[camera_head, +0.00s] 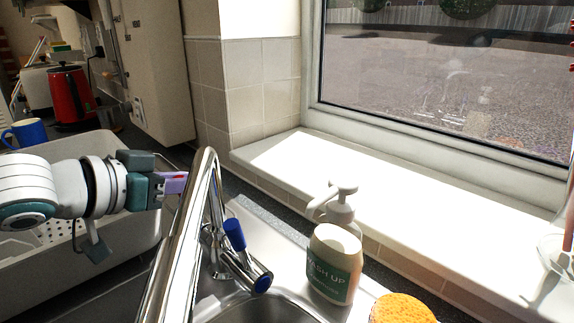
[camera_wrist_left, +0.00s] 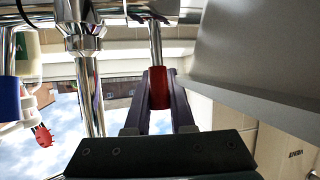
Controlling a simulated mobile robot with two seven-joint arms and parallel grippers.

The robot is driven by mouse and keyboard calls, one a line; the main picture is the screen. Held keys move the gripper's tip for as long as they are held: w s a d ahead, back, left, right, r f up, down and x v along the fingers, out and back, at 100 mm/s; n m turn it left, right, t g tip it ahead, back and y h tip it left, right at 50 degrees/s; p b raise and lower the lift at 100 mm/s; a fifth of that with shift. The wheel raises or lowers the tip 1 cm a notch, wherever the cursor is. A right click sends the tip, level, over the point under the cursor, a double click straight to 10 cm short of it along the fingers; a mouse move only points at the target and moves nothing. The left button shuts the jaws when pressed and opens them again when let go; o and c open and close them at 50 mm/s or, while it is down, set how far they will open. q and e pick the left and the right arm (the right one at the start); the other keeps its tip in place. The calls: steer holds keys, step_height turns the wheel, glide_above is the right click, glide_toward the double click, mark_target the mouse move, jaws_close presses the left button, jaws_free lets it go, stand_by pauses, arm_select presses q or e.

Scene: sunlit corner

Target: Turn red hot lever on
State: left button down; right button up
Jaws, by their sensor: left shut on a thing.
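The red hot lever (camera_wrist_left: 158,88) shows in the left wrist view as a red grip on a chrome stem. My left gripper (camera_wrist_left: 160,92) has its two dark fingers on either side of it and is shut on it. In the head view my left gripper (camera_head: 178,183) reaches from the left to just behind the chrome spout (camera_head: 180,235), which hides the red lever. The blue-gripped lever (camera_head: 234,235) is on the near right side of the tap. It also shows at the left edge of the left wrist view (camera_wrist_left: 9,102). My right gripper is not in view.
A soap bottle (camera_head: 336,265) and an orange sponge (camera_head: 402,309) stand right of the sink basin (camera_head: 270,308). A light grey rack (camera_head: 130,235) lies under my left arm. A red kettle (camera_head: 70,97) and blue mug (camera_head: 28,132) are behind. The windowsill (camera_head: 400,200) is mostly clear.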

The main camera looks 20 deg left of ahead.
arm_select(q)
steer(key=shift+s+f+b, duration=0.15)
steer(key=shift+s+b, duration=0.1)
steer(key=shift+b, duration=0.15)
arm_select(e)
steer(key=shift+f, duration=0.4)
arm_select(q)
steer(key=shift+s+t, duration=0.15)
steer(key=shift+t, duration=0.25)
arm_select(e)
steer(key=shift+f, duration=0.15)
arm_select(q)
steer(key=shift+a+r+h, duration=0.15)
steer(key=shift+r+h, duration=0.05)
steer(key=shift+h, duration=0.1)
steer(key=c, duration=0.8)
jaws_free()
steer(key=shift+o, duration=0.2)
steer(key=shift+s, duration=0.1)
